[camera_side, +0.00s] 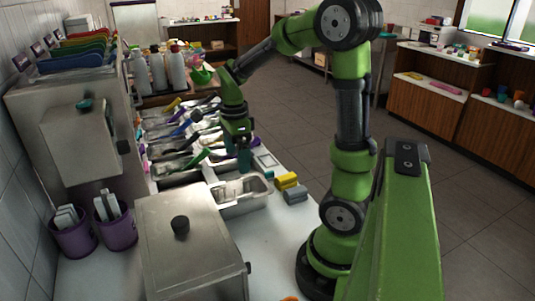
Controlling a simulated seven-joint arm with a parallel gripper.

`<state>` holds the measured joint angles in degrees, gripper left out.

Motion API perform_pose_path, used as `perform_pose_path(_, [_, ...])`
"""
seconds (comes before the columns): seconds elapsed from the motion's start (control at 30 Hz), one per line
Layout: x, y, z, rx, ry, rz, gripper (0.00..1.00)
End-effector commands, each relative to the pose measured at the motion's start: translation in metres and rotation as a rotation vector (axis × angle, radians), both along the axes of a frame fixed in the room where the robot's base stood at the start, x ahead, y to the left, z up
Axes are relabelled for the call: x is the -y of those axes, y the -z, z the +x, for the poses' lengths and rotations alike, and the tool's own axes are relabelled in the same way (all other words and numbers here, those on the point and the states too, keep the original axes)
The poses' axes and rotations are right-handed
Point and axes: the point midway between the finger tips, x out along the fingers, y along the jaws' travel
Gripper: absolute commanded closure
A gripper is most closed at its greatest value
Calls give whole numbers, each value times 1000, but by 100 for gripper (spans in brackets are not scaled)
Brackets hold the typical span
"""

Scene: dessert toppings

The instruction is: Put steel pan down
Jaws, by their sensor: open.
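A steel pan (240,207) rests at the near end of the counter's row of metal trays. It looks level and its inside looks mostly empty. My gripper (244,168) points down just above and behind the pan's far edge. Its fingers are small and dark in this view, and it is open. I cannot tell whether the fingers touch the pan's rim.
Several metal trays with coloured utensils (190,135) lie beyond the pan. Yellow and grey sponges (291,188) sit to its right. A steel lidded box (185,240) stands in front, with purple cups (115,230) at left. White counter (270,240) is clear at front right.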

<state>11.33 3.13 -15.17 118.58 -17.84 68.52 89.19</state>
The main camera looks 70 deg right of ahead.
Motion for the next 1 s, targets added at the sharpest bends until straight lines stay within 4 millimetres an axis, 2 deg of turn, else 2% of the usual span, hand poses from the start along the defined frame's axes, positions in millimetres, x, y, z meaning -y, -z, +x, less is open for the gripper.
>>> perform_pose_path(0.17, [-3,-16,0,11,-26,1,0])
perform_pose_path(0.27, [-19,-27,0,64,-171,4,0])
perform_pose_path(0.37, [-50,-43,-3,172,-467,-11,0])
perform_pose_path(0.47, [-88,-61,-12,304,-851,-70,0])
perform_pose_path(0.6, [-133,-78,-29,456,-1355,-223,0])
perform_pose_path(0.7, [-154,-85,-41,525,-1629,-347,0])
perform_pose_path(0.83, [-170,-89,-52,567,-1843,-467,0])
perform_pose_path(1.0, [-175,-89,-55,576,-1925,-516,0])
